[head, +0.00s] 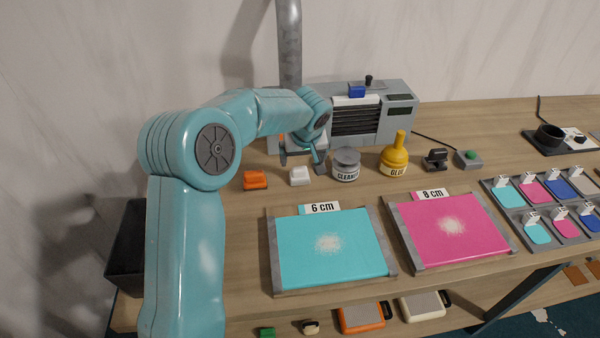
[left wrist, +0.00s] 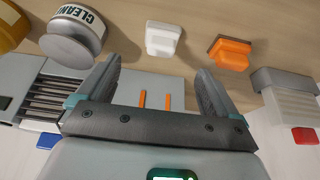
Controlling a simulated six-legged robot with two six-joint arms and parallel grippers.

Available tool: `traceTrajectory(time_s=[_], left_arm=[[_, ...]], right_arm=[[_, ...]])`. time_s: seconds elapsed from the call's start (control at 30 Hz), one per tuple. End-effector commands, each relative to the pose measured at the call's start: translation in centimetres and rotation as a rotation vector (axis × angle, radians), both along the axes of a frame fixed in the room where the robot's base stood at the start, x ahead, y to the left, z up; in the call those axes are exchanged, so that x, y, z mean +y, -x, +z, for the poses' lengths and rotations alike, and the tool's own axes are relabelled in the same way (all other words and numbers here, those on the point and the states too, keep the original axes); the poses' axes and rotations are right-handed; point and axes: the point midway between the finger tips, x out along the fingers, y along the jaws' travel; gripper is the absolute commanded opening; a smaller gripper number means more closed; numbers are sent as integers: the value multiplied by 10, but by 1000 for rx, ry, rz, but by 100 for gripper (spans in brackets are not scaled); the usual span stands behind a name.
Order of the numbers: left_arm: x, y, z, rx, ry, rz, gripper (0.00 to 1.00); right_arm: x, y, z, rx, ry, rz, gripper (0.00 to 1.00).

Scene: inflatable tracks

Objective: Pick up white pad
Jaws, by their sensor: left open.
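The white pad (head: 299,176) is a small white block on the wooden table, between an orange pad (head: 255,179) and the cleaner jar (head: 346,164). In the left wrist view the white pad (left wrist: 163,39) lies beyond the fingertips, roughly midway between them, apart from both. My left gripper (head: 303,156) is above and behind the white pad in the head view. Its two fingers (left wrist: 156,78) are spread and nothing is between them. My right gripper is not in view.
A yellow glue bottle (head: 395,158) and a grey machine (head: 372,112) stand close by. The cyan panel (head: 330,245) and pink panel (head: 455,232) lie in front. The cleaner jar (left wrist: 76,35) is near one finger in the left wrist view.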

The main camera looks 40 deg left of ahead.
Motion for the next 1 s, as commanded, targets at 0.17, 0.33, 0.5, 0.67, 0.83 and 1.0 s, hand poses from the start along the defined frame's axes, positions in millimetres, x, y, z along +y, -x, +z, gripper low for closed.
traceTrajectory(time_s=[0.17, 0.33, 0.5, 0.67, 0.83, 1.0], left_arm=[[11, -8, -33, 4, 1, 2, 94], [15, -13, -47, 1, 0, 0, 94], [26, -19, -63, 4, 1, 1, 94], [35, -26, -86, 2, 1, 0, 94], [38, -29, -94, 1, -1, 0, 94], [38, -29, -94, 0, 0, 0, 84]], right_arm=[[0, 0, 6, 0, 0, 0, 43], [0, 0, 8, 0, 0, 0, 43], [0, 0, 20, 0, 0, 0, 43], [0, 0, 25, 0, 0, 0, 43], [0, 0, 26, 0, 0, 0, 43], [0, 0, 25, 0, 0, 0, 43]])
